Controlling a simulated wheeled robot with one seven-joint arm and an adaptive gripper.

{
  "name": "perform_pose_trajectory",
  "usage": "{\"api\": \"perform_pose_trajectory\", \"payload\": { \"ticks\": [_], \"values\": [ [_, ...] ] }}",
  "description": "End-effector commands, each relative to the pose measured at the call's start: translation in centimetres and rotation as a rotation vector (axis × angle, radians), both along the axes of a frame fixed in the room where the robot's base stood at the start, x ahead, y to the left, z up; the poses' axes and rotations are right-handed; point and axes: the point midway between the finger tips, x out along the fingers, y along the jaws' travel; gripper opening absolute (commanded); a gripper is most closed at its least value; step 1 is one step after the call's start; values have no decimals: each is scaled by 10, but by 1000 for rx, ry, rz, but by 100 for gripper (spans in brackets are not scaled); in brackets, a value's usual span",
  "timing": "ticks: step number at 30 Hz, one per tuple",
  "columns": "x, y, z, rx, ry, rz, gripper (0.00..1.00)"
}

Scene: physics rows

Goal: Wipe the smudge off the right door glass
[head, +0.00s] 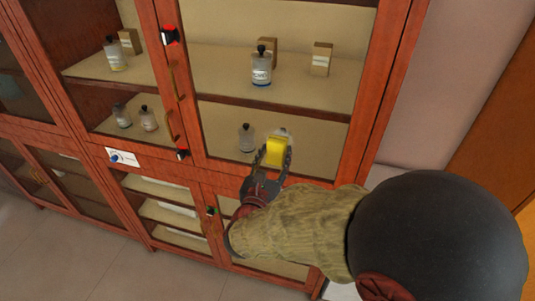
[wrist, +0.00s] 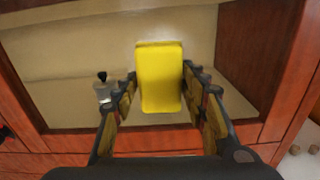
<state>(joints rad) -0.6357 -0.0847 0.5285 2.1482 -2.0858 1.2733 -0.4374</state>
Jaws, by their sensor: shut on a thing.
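A yellow sponge block (head: 275,152) is between the fingers of my gripper (head: 273,158), in front of the lower part of the upper right door glass (head: 318,140). In the wrist view my gripper (wrist: 160,82) is shut on the sponge (wrist: 160,75), with a finger on each side. The door glass (wrist: 80,55) lies behind it; I cannot tell whether the sponge touches it. A pale patch (head: 284,132) shows just above the sponge in the head view. It may be the smudge or something behind the glass; the sponge hides part of that area.
The right door's wooden frame (head: 365,105) surrounds the glass. Bottles (head: 261,68) and small boxes (head: 321,58) stand on shelves behind it. A handle (head: 173,80) and red-and-black fittings (head: 170,35) sit at the door's left edge. Lower cabinet doors (head: 165,210) are below.

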Motion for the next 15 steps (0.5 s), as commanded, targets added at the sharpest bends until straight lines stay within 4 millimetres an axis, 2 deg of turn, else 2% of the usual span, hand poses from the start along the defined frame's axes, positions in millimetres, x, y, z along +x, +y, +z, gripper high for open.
{"api": "perform_pose_trajectory", "payload": {
  "ticks": [8,15],
  "values": [
    [-3,-10,0,0,0,-1,23],
    [-8,-27,0,-1,0,-2,23]
  ]
}}
